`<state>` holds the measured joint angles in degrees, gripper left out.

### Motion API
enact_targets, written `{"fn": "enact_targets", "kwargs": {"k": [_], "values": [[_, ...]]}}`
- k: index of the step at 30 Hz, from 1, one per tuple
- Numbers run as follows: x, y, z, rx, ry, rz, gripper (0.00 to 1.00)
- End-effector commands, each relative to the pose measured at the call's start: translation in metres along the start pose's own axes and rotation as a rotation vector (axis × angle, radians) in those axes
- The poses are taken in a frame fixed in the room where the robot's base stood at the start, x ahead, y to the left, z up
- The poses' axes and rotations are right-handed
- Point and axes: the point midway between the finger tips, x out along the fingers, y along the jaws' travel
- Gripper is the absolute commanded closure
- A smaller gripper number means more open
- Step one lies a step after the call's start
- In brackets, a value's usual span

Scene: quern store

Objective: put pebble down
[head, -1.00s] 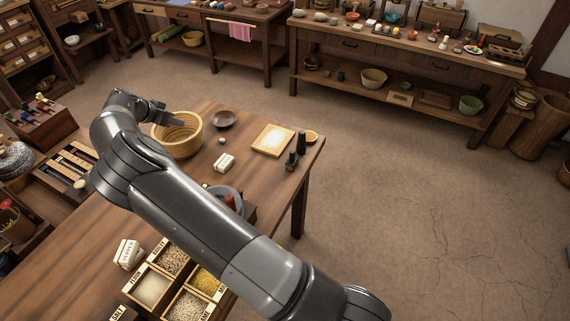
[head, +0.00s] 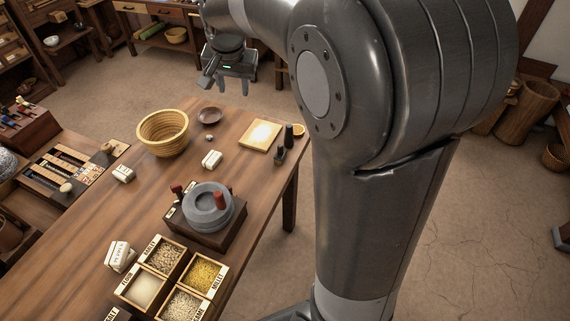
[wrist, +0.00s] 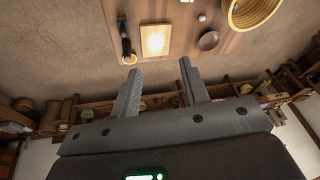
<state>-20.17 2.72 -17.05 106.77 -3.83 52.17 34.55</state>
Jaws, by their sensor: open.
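A small pale grey pebble (head: 209,138) rests on the wooden table (head: 120,215), between a dark shallow bowl and a white block. It also shows in the wrist view (wrist: 202,18), near the top edge. My gripper (head: 233,86) is raised off the far edge of the table, beyond the dark bowl. In the wrist view my gripper (wrist: 159,69) has its two fingers spread with nothing between them. The pebble is well apart from the fingers.
A yellow basket (head: 163,133), the dark bowl (head: 209,115), the white block (head: 212,159) and a pale board (head: 260,135) share the table's far end. A stone quern (head: 207,208) stands nearer, beside grain boxes (head: 205,274). My arm covers the right side.

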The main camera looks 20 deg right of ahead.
Motion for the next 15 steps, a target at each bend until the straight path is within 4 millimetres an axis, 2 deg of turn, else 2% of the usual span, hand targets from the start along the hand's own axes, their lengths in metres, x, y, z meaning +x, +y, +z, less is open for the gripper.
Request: {"fn": "enact_targets", "kwargs": {"k": [1, 6, 15], "values": [[-0.014, 0.013, 0.011, -0.020, 0.002, -0.021, 0.58], [-0.046, 0.049, 0.053, -0.119, 0.011, -0.073, 0.58], [-0.081, 0.105, 0.138, -0.313, 0.073, -0.117, 0.58]]}}
